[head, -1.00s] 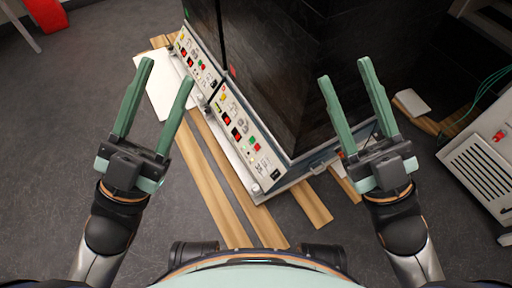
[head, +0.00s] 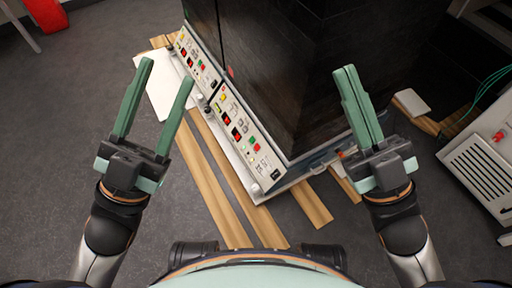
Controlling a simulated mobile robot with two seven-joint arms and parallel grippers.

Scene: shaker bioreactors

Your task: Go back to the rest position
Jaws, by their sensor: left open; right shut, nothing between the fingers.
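My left gripper (head: 167,70) is on the left of the head view, its two green fingers apart and empty. My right gripper (head: 346,70) is on the right, its green fingers together with nothing between them. Both grippers are raised in front of my body and point away from me. The shaker bioreactor (head: 320,70), a large dark cabinet with white control panels (head: 240,140), stands between and beyond them. I cannot tell whether the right fingertips are clear of the cabinet, which they overlap in the picture.
Wooden planks (head: 215,185) lie on the grey floor under and beside the cabinet. A white vented unit (head: 485,170) with green cables stands at the right edge. A red object (head: 46,14) is at the top left. The floor (head: 60,130) at left is clear.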

